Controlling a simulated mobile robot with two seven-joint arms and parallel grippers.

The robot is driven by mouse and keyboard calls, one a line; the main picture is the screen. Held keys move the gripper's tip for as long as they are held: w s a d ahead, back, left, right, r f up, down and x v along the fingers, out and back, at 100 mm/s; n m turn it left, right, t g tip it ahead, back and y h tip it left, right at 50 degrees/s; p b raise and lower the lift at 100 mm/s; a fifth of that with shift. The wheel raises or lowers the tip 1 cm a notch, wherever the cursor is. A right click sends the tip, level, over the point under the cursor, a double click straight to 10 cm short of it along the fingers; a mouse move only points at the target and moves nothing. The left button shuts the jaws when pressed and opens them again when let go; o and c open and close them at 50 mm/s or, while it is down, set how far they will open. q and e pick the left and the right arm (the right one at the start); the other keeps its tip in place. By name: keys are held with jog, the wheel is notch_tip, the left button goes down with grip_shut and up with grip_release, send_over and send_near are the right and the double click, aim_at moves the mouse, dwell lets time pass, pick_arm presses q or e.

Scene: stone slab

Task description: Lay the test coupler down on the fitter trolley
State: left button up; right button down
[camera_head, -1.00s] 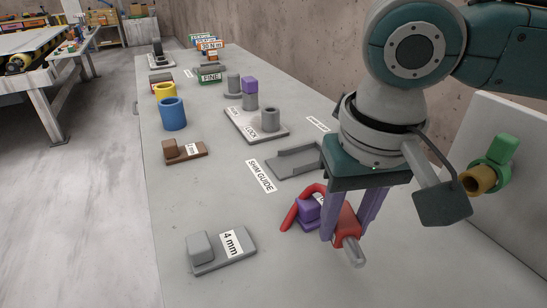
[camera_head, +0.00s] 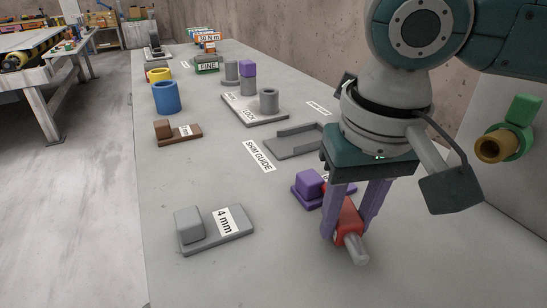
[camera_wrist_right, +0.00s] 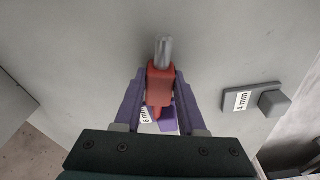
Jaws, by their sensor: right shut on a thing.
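A red block with a grey metal pin, which I take for the test coupler (camera_head: 348,219), is held between the purple fingers of my right gripper (camera_head: 346,222). The pin points down toward the front of the picture. In the right wrist view the coupler (camera_wrist_right: 160,84) sits between both fingertips of the right gripper (camera_wrist_right: 158,92), above the grey slab. I cannot tell the gap to the slab. I cannot pick out the fitter trolley for sure. My left gripper is not in view.
A purple shim block (camera_head: 309,187) lies right behind the held coupler. A grey "4 mm" block (camera_head: 213,230) lies to the left, with the shim guide (camera_head: 293,142) farther back. A brass and green fitting (camera_head: 502,143) is at right. The slab's front (camera_head: 290,275) is clear.

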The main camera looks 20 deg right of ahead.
jog(key=shift+f, duration=0.55)
jog(key=shift+c, duration=2)
grip_release()
